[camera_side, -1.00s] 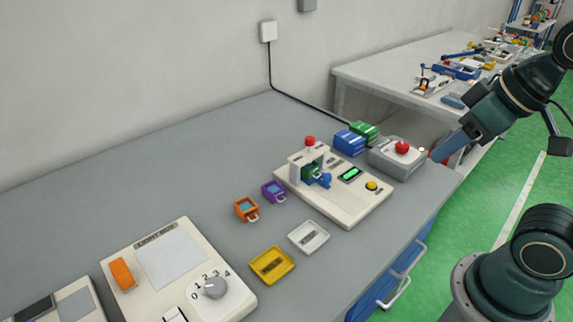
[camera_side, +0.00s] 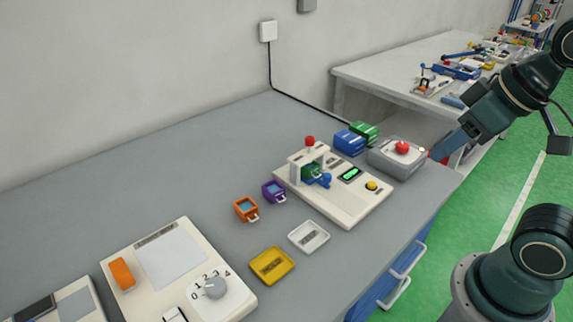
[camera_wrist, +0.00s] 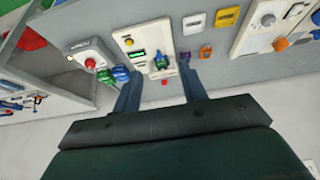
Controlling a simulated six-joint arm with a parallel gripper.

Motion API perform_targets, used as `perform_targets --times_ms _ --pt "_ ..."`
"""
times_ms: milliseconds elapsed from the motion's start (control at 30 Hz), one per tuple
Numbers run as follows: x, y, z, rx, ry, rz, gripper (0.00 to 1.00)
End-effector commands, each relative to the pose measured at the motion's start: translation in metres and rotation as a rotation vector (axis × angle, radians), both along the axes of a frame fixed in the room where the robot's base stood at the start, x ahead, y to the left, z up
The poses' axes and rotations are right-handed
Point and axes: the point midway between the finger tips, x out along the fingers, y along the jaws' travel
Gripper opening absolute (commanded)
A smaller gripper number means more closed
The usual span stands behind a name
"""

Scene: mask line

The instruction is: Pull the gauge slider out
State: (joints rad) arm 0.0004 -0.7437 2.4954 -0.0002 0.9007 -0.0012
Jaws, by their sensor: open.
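The gauge station (camera_side: 345,207) is a cream base plate on the grey bench. On it stands a small upright frame with a red knob (camera_side: 310,141) on top. A green block (camera_side: 310,173) with a blue knob (camera_side: 325,180) sits in the frame and looks like the gauge slider; how far in it sits is hard to tell. In the wrist view, the station (camera_wrist: 147,40) lies ahead between my fingers. My gripper (camera_wrist: 160,70) is open and empty, well short of the station. In the side view, it is at the right, apart from the bench objects.
A grey box with a red button (camera_side: 402,148) and blue (camera_side: 350,142) and green (camera_side: 365,131) blocks stand behind the station. Purple (camera_side: 273,191) and orange (camera_side: 246,209) cups, white (camera_side: 308,237) and yellow (camera_side: 272,265) trays lie left. The bench's back left is clear.

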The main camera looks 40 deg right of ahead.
Motion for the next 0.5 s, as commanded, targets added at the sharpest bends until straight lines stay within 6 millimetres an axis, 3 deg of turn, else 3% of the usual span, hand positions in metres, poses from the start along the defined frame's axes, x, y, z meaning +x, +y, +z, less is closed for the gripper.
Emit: perform_targets --times_ms 267,500 --pt "0.022 -0.001 0.006 -0.006 0.048 0.011 0.42" --pt "0.062 -0.004 0.012 -0.015 0.125 0.034 0.42"
